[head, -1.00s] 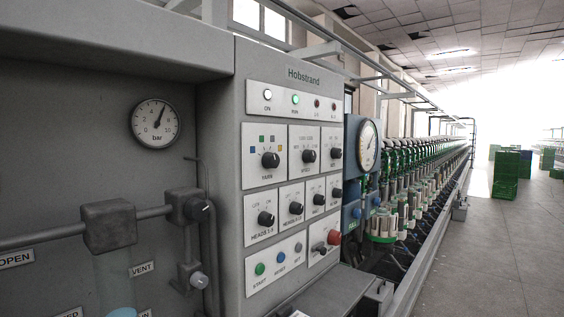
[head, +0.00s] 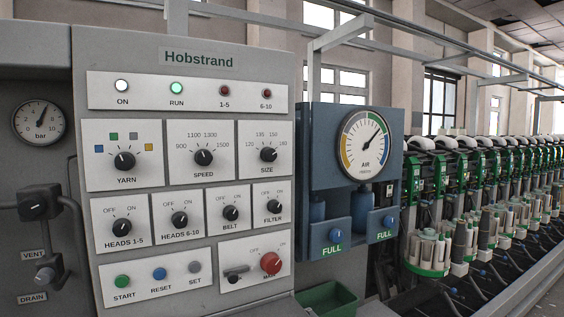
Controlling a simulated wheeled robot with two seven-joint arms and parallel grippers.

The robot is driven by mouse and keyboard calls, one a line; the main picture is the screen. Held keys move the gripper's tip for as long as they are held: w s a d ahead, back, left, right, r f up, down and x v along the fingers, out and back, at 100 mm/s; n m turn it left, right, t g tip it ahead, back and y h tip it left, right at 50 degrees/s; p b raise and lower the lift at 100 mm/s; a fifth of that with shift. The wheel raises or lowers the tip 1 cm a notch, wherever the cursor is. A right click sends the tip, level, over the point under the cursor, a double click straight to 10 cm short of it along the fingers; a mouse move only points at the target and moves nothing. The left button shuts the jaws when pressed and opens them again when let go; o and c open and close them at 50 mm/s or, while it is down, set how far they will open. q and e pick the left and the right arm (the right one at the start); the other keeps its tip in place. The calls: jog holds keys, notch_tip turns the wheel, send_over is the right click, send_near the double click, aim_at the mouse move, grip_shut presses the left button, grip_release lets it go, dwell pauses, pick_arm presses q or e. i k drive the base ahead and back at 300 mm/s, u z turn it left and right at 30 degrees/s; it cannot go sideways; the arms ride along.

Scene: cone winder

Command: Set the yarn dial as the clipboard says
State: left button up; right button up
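The yarn dial (head: 124,160) is a black knob on a white plate at the upper left of the grey Hobstrand panel (head: 270,75). Blue, green, grey and yellow-orange squares arc above it. Its white mark points up and slightly left, seemingly toward the green square, but it is small. No clipboard is visible. Neither of my grippers is in view.
Speed (head: 204,157) and size (head: 268,154) knobs sit right of the yarn dial, with several switch knobs below. A red main knob (head: 271,263) is lower right. A blue air unit (head: 325,150) and green bin (head: 328,300) adjoin the panel. Winding heads (head: 480,180) line the right.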

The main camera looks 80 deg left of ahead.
aim_at(125, 161)
jog(key=i, duration=0.8)
jog(key=u, duration=3.15)
